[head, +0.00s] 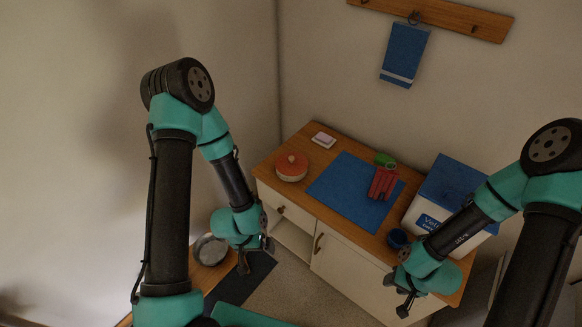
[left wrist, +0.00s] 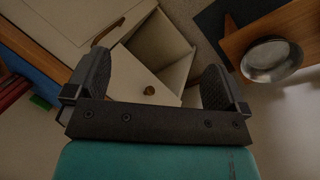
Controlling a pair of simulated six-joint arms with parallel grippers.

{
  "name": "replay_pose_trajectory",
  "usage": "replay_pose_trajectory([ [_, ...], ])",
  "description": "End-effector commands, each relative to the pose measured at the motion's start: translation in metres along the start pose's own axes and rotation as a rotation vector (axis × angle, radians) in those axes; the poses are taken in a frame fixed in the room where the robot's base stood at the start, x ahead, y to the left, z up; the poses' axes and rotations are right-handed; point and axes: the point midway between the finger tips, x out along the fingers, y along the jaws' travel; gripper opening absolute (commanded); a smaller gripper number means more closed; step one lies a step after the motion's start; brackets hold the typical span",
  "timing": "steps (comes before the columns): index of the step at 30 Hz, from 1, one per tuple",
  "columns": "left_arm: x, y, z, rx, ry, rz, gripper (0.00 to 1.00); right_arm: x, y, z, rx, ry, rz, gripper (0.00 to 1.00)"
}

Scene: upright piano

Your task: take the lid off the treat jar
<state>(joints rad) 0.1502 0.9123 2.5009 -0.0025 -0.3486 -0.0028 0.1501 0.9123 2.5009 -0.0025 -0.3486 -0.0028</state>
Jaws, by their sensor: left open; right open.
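A round jar with a red-orange lid (head: 292,162) and a small knob on top stands at the left end of the wooden cabinet top (head: 266,167). The lid is on the jar, and only a pale band shows below it. My left gripper (head: 256,258) is open and empty, low in front of the cabinet, well below the jar and apart from it. In the left wrist view its fingers (left wrist: 155,88) are spread, with the cabinet front behind them; the jar is not in that view. My right gripper (head: 405,297) is open and empty in front of the cabinet's right part.
A blue mat (head: 335,187) with a red item (head: 383,182) lies right of the jar. A pink-and-white block (head: 323,140) is behind it. A metal bowl (head: 209,249) sits on a low wooden surface at left.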

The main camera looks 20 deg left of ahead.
Motion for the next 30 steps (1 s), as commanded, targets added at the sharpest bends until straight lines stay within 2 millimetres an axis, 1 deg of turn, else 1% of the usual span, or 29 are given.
replay_pose_trajectory([
  [3, 0.000, 0.000, 0.000, 0.000, 0.000, 0.000, 0.99, 0.000, 0.000, 0.000, 0.000, 0.000, 0.000, 0.43],
  [16, 0.000, 0.000, 0.000, 0.000, 0.000, 0.000, 0.58, 0.000, 0.000, 0.000, 0.000, 0.000, 0.000, 0.43],
  [23, 0.000, 0.000, 0.000, -0.001, 0.000, 0.000, 0.57, 0.000, 0.000, 0.000, 0.000, 0.000, 0.000, 0.43],
  [25, 0.000, 0.000, -0.004, -0.010, 0.001, 0.001, 0.57, 0.000, 0.000, 0.000, 0.000, 0.000, 0.000, 0.43],
  [28, 0.000, 0.001, -0.016, -0.045, 0.001, 0.005, 0.57, 0.000, 0.000, 0.000, 0.000, 0.000, 0.000, 0.43],
  [30, -0.001, 0.002, -0.032, -0.090, -0.002, 0.009, 0.57, 0.000, 0.000, 0.000, 0.000, 0.000, 0.000, 0.43],
])
